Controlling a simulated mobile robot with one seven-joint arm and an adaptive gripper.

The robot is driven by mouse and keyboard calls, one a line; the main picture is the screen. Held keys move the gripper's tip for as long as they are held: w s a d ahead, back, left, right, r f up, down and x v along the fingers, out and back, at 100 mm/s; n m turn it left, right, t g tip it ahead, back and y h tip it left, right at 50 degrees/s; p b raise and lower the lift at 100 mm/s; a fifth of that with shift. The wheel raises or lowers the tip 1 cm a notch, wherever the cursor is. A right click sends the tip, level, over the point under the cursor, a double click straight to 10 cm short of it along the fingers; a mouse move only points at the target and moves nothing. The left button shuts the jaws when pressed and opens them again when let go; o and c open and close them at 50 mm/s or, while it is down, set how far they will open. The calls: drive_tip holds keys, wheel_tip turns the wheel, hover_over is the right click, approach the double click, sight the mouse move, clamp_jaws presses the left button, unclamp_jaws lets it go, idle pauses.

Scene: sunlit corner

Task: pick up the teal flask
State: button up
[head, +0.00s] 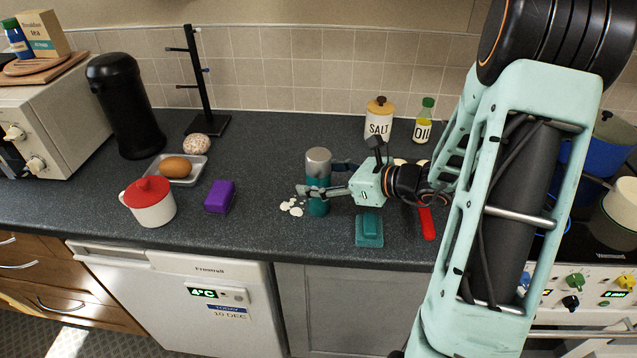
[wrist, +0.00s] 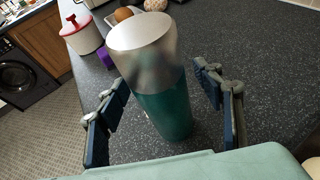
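The teal flask (head: 318,205) stands upright on the dark worktop, with a silver metal top. In the wrist view the flask (wrist: 165,108) fills the middle, leaning in the picture. My gripper (head: 316,189) reaches in from the right, level with the flask's middle. In the wrist view one finger is on each side of the flask, and my gripper (wrist: 160,98) is open. Gaps show between the flask and both fingers there.
A teal block-like item (head: 369,230) and a red item (head: 427,223) lie nearby on the right. White pieces (head: 291,207) lie left of the flask. A purple box (head: 219,196), a red-lidded white pot (head: 150,203) and a salt jar (head: 379,118) stand further off.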

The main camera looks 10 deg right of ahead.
drive_tip(key=c, duration=1.4)
drive_tip(key=shift+r, duration=0.1)
